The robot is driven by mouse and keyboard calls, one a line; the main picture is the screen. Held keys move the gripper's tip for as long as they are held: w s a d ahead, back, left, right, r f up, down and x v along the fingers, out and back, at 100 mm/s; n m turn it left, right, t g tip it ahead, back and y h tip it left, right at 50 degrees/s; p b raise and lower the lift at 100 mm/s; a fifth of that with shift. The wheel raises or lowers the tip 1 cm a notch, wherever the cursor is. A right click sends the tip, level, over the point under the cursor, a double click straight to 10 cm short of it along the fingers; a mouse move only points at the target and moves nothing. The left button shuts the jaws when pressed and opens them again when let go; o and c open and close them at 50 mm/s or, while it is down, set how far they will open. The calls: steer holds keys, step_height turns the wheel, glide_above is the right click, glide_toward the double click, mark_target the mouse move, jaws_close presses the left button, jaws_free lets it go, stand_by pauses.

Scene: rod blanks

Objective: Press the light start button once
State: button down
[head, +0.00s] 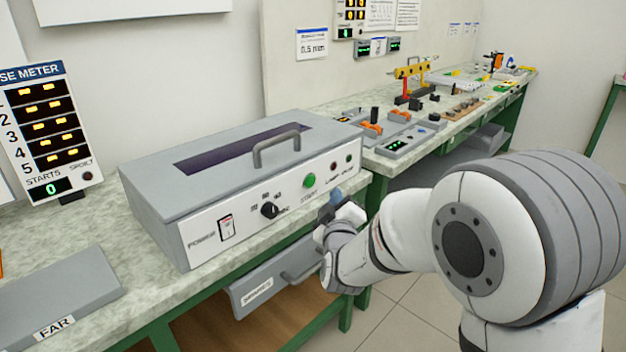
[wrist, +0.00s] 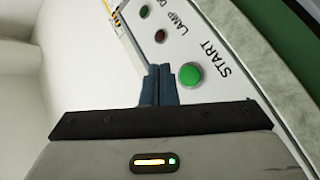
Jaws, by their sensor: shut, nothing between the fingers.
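The green START button (head: 309,181) is on the white front panel of a grey box (head: 150,200) on the bench. It also shows in the wrist view as a green disc (wrist: 190,75) under the word START. My gripper (head: 335,197) is in front of the panel, to the right of the button in the head view. Its fingers are together and empty. In the wrist view my gripper's blue-grey fingertips (wrist: 159,72) appear just left of the button. I cannot tell whether they touch the panel. The DOSE METER display (head: 51,188) shows STARTS 0.
The panel also carries a power switch (head: 226,227), a black knob (head: 269,210) and two small lamps (head: 334,166). A handle (head: 280,145) stands on the box lid. A grey FAR block (head: 60,290) lies at left. A drawer (head: 265,285) hangs below the bench top.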

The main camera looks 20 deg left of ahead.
mark_target(311, 182)
steer(key=a, duration=0.1)
steer(key=w+a, duration=0.1)
steer(key=a, duration=0.1)
steer(key=w+a, duration=0.1)
steer(key=shift+a, duration=0.3)
stand_by(1.9)
steer(key=shift+w+a, duration=0.15)
steer(key=shift+a, duration=0.2)
steer(key=shift+w+a, duration=0.15)
steer(key=shift+a, duration=0.2)
stand_by(0.5)
stand_by(0.4)
steer(key=shift+s+d+b, duration=0.3)
steer(key=shift+d+b, duration=0.15)
steer(key=shift+d, duration=0.3)
